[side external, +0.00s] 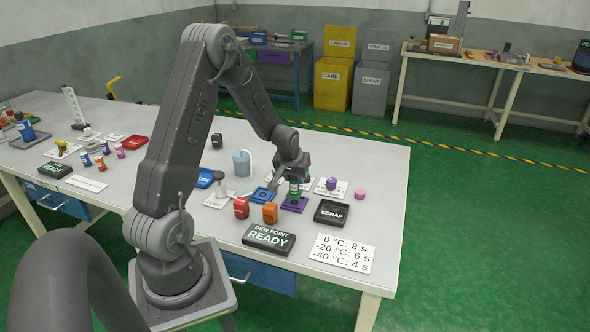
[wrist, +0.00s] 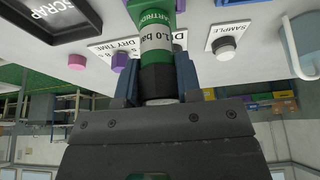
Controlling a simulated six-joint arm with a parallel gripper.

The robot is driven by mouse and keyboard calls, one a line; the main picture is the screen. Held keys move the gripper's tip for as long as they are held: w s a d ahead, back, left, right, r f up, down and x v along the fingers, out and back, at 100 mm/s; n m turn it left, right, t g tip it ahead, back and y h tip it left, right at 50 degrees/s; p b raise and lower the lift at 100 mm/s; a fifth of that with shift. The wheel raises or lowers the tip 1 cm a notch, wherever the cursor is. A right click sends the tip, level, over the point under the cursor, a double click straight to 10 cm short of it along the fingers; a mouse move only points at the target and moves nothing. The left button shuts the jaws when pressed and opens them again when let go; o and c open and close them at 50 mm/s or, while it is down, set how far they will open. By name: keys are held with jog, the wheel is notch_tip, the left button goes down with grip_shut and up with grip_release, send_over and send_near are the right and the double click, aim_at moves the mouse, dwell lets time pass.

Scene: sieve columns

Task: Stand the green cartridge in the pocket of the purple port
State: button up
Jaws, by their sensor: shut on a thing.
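The green cartridge (side external: 295,189) is upright below my gripper (side external: 293,177) in the side external view. In the wrist view, the cartridge (wrist: 155,28) shows a green body, a white printed label and a black collar, and the blue fingers of my gripper (wrist: 157,84) are shut on it. The purple port (side external: 294,205) is a flat square block on the table directly under the cartridge. The cartridge's lower end is at or just above the port; I cannot tell whether it is in the pocket, which is hidden. I do not make out the port in the wrist view.
A blue port (side external: 262,195) is close on the left. The black SCRAP tray (side external: 332,212) is to the right. A purple cylinder (side external: 331,184) and a pink cap (side external: 360,194) are behind it. The dew point display (side external: 268,239) is nearer the front.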

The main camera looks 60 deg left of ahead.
jog(key=shift+f, duration=0.55)
jog(key=shift+f, duration=0.9)
dwell(1.0)
jog(key=o, duration=1.1)
jog(key=shift+c, duration=0.2)
jog(key=v, duration=1.4)
